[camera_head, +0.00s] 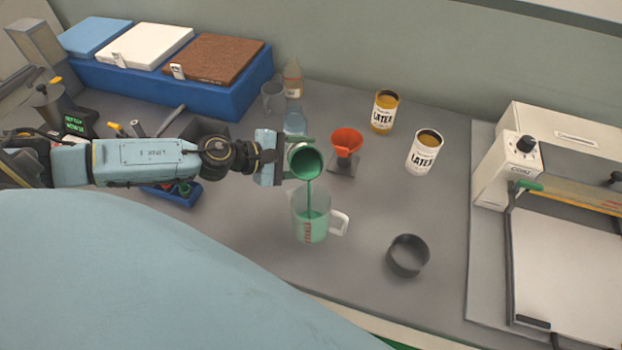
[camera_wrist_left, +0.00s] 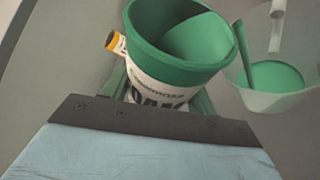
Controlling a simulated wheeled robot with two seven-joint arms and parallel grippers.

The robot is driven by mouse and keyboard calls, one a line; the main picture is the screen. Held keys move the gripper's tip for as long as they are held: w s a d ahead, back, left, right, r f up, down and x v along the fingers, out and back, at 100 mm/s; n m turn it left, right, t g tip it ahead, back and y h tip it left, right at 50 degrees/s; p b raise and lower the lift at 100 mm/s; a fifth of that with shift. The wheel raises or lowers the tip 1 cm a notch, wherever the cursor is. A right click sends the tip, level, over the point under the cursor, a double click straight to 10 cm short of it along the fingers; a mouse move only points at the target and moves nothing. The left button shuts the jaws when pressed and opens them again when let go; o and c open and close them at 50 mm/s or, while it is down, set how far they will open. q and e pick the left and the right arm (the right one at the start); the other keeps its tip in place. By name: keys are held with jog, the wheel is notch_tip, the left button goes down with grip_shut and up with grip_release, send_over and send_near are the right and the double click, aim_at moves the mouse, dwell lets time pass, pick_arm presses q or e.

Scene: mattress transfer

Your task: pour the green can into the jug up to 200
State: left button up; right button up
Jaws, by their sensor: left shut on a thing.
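The green can (camera_head: 305,163) is tilted over the clear jug (camera_head: 312,216), and a thin green stream runs from its lip into the jug. My left gripper (camera_head: 283,165) is shut on the can and holds it above the jug's rim. The jug stands upright on the bench with its handle to the right and red marks on its side. Green liquid fills its lower part; I cannot read the level against the marks. In the left wrist view the can (camera_wrist_left: 175,50) still holds green liquid, and the jug (camera_wrist_left: 272,85) shows green inside. My right gripper is out of view.
A dark ring (camera_head: 408,256) lies right of the jug. A blue rack (camera_head: 170,88) is at back left, a white machine (camera_head: 560,160) at right.

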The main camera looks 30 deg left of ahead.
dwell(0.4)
pick_arm(q)
jog(key=shift+a+r+m+t, duration=0.1)
jog(key=shift+r+m+t, duration=0.45)
jog(key=shift+m, duration=0.15)
dwell(1.2)
jog(key=shift+f+m+t+y+b, duration=0.15)
jog(key=shift+m+t+y+b, duration=0.3)
jog(key=shift+b, duration=0.65)
dwell(1.4)
